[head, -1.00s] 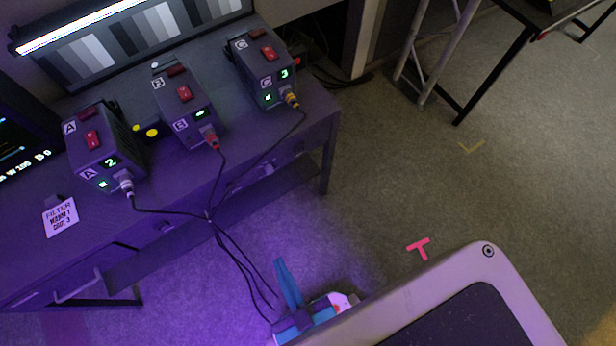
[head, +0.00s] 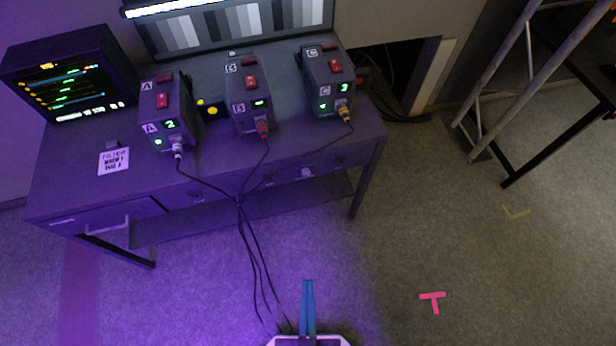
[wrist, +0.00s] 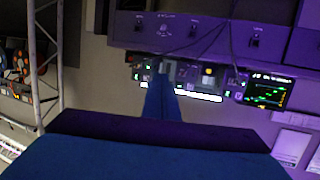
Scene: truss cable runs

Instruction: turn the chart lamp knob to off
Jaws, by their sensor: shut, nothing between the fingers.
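The grey-step chart (head: 235,30) stands at the back of the desk, and its lamp strip (head: 185,6) along the top glows white. In the wrist view, which looks upside down, the lit strip (wrist: 200,96) also shows. The wrist view shows a knob (wrist: 192,31) there too. Their labels are too small to read, so I cannot tell which is the chart lamp's. My gripper (head: 308,284) is shut and empty, its blue fingers in front of the desk, apart from it.
Boxes A (head: 170,112), B (head: 249,95) and C (head: 327,80) stand on the desk with cables hanging down its front. A monitor (head: 70,75) is at left. A metal truss (head: 530,75) stands at right. Open floor lies at lower right.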

